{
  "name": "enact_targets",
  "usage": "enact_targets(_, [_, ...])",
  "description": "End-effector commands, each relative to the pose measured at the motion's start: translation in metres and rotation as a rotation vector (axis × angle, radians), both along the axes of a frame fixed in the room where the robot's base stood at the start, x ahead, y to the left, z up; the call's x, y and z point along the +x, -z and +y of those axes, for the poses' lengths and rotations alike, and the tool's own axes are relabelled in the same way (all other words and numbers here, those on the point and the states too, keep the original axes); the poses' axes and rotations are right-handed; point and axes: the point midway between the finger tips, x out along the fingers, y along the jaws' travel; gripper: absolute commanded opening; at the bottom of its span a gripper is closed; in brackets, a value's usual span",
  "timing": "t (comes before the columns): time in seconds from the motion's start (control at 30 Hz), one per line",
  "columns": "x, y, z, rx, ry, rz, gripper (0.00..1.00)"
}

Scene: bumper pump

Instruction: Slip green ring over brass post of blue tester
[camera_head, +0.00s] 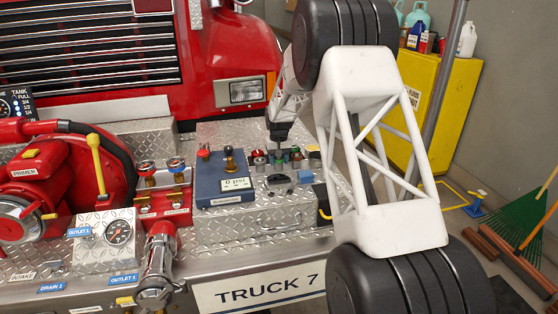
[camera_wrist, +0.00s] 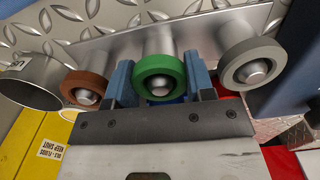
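The green ring (camera_wrist: 159,76) sits around a metal peg in the wrist view, between a brown ring (camera_wrist: 86,87) and a grey ring (camera_wrist: 252,66) on similar pegs. My gripper (camera_wrist: 160,82) has one blue finger on each side of the green ring. The fingers are very close to its rim; I cannot tell whether they press on it. In the head view my gripper (camera_head: 278,138) points down over the ring rack. The blue tester (camera_head: 208,184) stands left of it, with an upright brass post (camera_head: 229,157) and a "0 psi" display. The post's top is bare.
A red valve block (camera_head: 163,203) stands left of the tester. A grey device (camera_head: 279,180) lies in front of the rack on the diamond-plate deck (camera_head: 240,228). The red truck front (camera_head: 232,60) rises behind.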

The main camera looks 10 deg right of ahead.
Motion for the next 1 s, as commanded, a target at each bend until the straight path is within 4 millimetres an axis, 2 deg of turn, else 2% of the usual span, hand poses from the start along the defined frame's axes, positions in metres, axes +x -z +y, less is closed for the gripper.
enact_targets(0.37, [0.0, -0.003, 0.0, 0.0, 0.0, -0.001, 0.35])
enact_targets(1.0, [0.0, -0.025, 0.0, 0.0, 0.0, -0.001, 0.35])
